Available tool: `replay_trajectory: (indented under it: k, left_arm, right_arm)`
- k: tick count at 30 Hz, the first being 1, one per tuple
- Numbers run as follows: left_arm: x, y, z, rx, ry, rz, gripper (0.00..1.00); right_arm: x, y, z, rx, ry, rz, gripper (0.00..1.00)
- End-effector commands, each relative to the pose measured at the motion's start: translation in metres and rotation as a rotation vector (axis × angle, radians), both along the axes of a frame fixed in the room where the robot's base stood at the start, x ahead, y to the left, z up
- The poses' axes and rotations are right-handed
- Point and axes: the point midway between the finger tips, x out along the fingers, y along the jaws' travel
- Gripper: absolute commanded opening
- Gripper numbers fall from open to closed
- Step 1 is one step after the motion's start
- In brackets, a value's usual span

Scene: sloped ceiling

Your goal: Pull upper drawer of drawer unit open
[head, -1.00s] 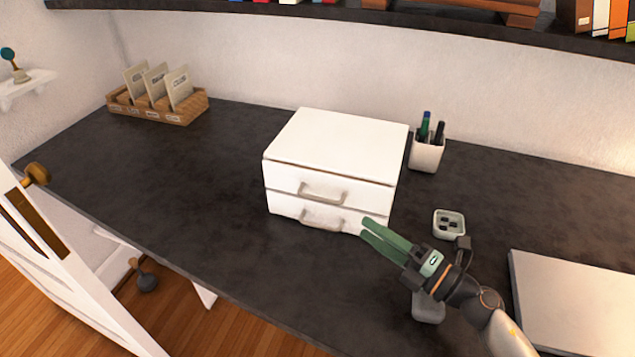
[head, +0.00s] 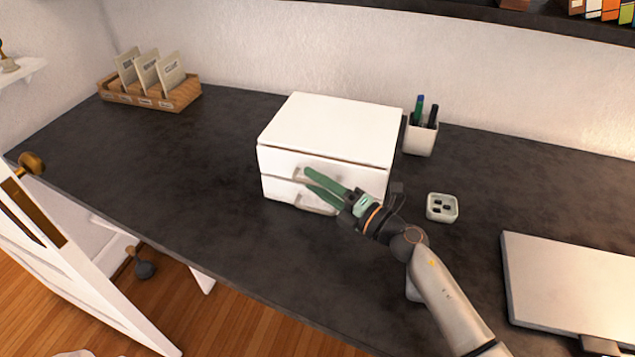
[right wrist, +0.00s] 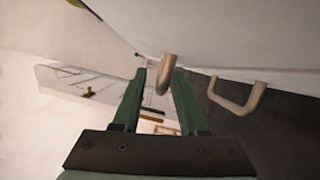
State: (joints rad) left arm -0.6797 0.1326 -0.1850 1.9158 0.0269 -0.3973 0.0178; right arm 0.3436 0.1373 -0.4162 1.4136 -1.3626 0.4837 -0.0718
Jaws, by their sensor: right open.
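The white drawer unit (head: 330,128) stands on the dark desk with two stacked drawers. Its upper drawer (head: 274,160) looks shut. The upper handle (head: 297,173) is partly hidden by my right gripper (head: 307,178), which is open in front of it. In the right wrist view, a beige handle bar (right wrist: 166,76), apparently the upper one, shows between the open fingertips (right wrist: 158,72). Contact cannot be told. The lower handle (right wrist: 238,98) shows to the right there, and below my fingers in the head view (head: 314,206). My left gripper is not in view.
A pen cup (head: 420,135) stands right of the unit, with a small square dish (head: 441,207) nearer. A silver flat panel (head: 570,285) lies at the right. A file holder (head: 150,97) is at the back left. The desk (head: 180,180) left of the unit is clear.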

Motion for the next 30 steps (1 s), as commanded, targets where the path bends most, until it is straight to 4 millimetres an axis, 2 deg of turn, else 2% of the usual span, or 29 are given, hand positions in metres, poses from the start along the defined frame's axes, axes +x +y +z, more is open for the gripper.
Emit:
replay_trajectory:
  k: [6,17,30]
  left_arm:
    - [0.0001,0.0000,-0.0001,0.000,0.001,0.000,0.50]
    - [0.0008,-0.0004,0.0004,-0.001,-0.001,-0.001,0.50]
    - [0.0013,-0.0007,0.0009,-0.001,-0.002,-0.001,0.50]
  right_arm:
    - [0.0000,0.0000,0.0000,0.000,0.000,0.000,0.40]
    - [-0.0002,-0.0004,-0.0001,0.000,0.000,0.000,0.00]
    - [-0.0001,-0.0005,-0.0002,0.000,0.000,0.000,0.00]
